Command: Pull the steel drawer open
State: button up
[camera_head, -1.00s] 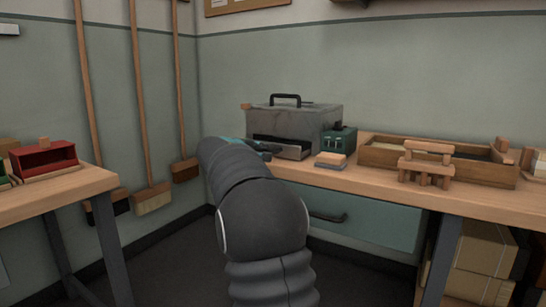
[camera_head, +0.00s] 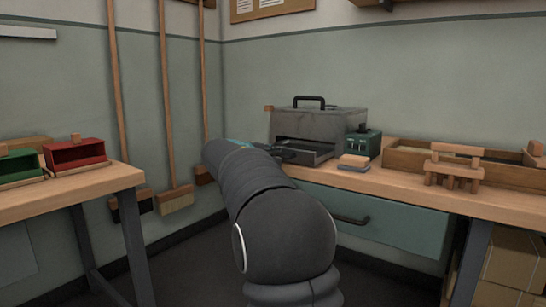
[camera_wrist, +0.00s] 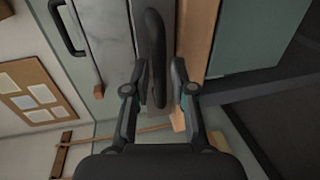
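The steel drawer (camera_head: 308,153) sits low in the front of a grey steel box (camera_head: 318,124) on the right bench. It stands partly out of the box, with a dark gap above it. My gripper (camera_wrist: 160,76) is at its front, with the fingers on either side of a long dark handle (camera_wrist: 154,35). A thin gap seems to show at the right finger. In the head view my arm hides the drawer's left part and most of my gripper.
A green metal box (camera_head: 365,142) and a small wooden block (camera_head: 354,161) stand right of the drawer on the bench. A teal bench drawer (camera_head: 390,222) is below. Brooms (camera_head: 165,100) lean on the left wall. Open floor lies between the benches.

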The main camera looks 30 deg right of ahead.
jog(key=v, duration=1.2)
jog(key=s+a+f+g+y+p, duration=0.1)
jog(key=s+a+f+y, duration=0.25)
jog(key=f, duration=0.45)
jog(key=s+a+f+g+y, duration=0.1)
jog(key=s+a+f+y, duration=0.2)
jog(key=s+f, duration=0.35)
jog(key=s+a+m+y+p, duration=0.2)
jog(key=s+a+y+p, duration=0.2)
jog(key=s, duration=0.8)
jog(key=s+a+f+m+t+y+p, duration=0.1)
jog(key=s+a+y+p, duration=0.3)
jog(key=s+a, duration=0.4)
jog(key=s+m, duration=0.1)
jog(key=s, duration=0.3)
jog(key=shift+s+a+m+t, duration=0.25)
jog(key=shift+s+m+t, duration=0.05)
jog(key=shift+s, duration=0.05)
jog(key=shift+f, duration=0.15)
